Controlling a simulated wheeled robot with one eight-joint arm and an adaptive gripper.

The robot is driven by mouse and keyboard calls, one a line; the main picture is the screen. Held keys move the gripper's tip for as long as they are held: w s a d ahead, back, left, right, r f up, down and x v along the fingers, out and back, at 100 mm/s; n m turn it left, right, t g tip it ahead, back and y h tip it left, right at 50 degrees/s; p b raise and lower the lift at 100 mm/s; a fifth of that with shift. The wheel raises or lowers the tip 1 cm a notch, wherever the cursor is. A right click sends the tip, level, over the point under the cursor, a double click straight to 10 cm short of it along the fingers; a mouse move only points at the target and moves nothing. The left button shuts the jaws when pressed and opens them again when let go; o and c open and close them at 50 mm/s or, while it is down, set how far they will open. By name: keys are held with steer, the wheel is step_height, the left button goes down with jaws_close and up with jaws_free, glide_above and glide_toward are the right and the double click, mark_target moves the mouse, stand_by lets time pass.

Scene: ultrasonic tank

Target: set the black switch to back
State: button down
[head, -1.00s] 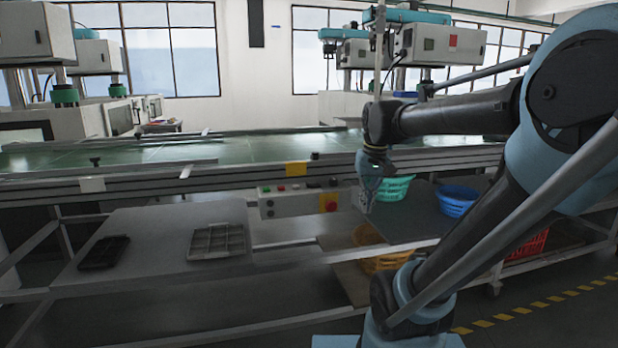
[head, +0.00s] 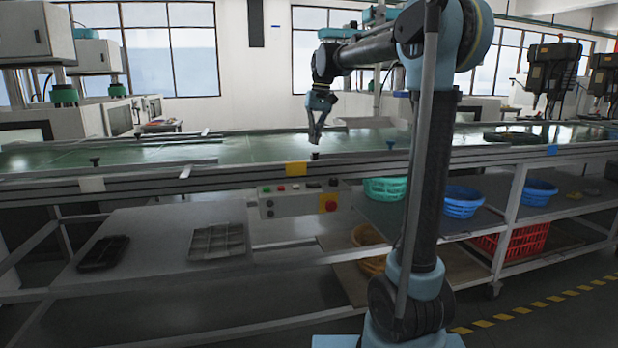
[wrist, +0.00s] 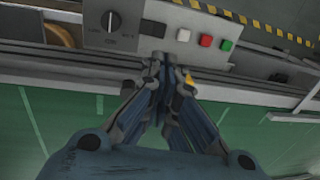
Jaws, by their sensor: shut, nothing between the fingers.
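The grey control box (head: 290,204) hangs under the conveyor's front edge. On its top are a small black rocker-like part (head: 312,184) and a black round knob (head: 333,182). In the wrist view the knob (wrist: 110,20) carries a white mark and has lettering around it; the black rectangular part (wrist: 152,28) sits beside it. I cannot read the lettering or tell the rocker's tilt. My gripper (head: 314,142) points down over the conveyor's front rail, behind and above the box. It is shut and empty; its fingertips (wrist: 162,68) show just short of the rocker, touching neither control.
White (wrist: 183,35), red (wrist: 205,40) and green (wrist: 227,45) buttons sit beside the rocker. A red emergency stop (head: 328,203) is on the box front. The conveyor rail (head: 240,172) has small black clamps. Baskets and trays stand on shelves below.

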steer(key=shift+a, duration=0.1)
stand_by(0.3)
steer(key=f, duration=0.4)
steer(key=a+f, duration=0.1)
steer(key=f, duration=0.9)
steer(key=shift+s+a, duration=0.25)
steer(key=shift+a, duration=0.15)
steer(key=shift+a+f+h, duration=0.2)
steer(key=shift+f+h, duration=0.05)
steer(key=shift+h, duration=0.15)
steer(key=shift+d, duration=0.15)
steer(key=shift+w+d+r, duration=0.15)
steer(key=shift+d+r, duration=0.15)
steer(key=shift+d, duration=0.35)
step_height(320, 180, up, 14)
steer(key=a, duration=0.2)
steer(key=shift+s+f, duration=0.15)
steer(key=shift+s, duration=0.05)
